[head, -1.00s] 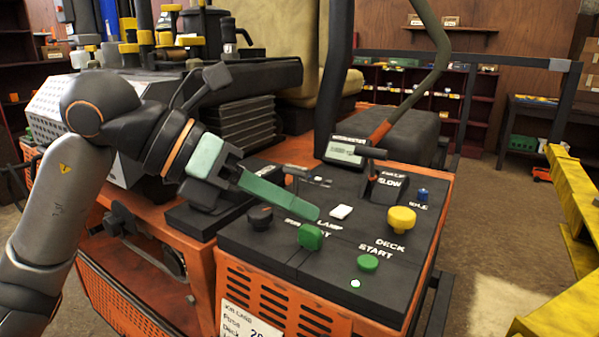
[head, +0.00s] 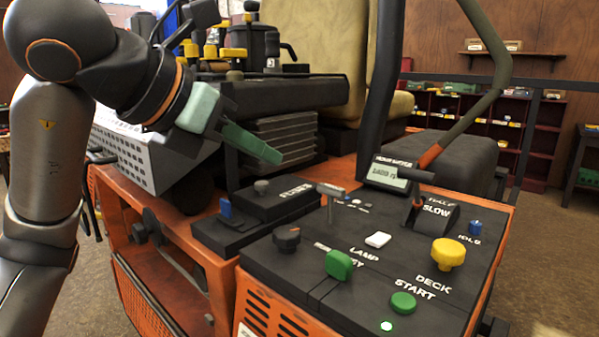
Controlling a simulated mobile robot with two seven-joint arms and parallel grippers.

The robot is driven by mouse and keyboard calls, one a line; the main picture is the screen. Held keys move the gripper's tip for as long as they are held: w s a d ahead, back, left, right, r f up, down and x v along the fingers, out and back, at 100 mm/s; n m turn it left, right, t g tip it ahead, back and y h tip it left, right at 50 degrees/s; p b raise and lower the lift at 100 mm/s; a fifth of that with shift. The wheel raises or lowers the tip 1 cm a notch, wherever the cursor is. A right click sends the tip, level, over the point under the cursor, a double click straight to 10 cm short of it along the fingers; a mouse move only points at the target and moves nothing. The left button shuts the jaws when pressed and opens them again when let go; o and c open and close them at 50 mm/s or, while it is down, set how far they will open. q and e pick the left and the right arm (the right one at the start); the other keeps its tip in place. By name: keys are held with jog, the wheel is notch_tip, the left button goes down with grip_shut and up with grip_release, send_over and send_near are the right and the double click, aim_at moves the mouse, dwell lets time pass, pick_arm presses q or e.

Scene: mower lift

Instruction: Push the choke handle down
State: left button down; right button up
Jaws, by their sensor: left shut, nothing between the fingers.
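A grey T-shaped handle (head: 330,192), which looks like the choke handle, stands up on a thin stem from the black control panel (head: 345,310). Its label cannot be read. My left gripper (head: 268,154) is shut and empty, with its green fingers pointing right and down. In the picture it sits up and to the left of the T-handle, apart from it and above the panel. My right gripper is not in view.
Near the handle are a black knob (head: 287,238), a white switch (head: 378,240), a green switch (head: 339,264), a yellow knob (head: 448,254) and a throttle lever (head: 412,190). A fuse box (head: 285,197) lies left of the handle. A dark upright bar (head: 380,90) rises behind.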

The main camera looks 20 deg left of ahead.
pick_arm(q)
send_near(328, 206)
jog(key=w, duration=0.1)
jog(key=w+d, duration=0.1)
jog(key=w, duration=0.1)
jog(key=w+d+f, duration=0.1)
jog(key=w, duration=0.1)
jog(key=shift+w, duration=0.15)
notch_tip(328, 206, down, 3)
jog(key=b, duration=0.3)
jog(key=shift+r, duration=0.1)
dwell(0.4)
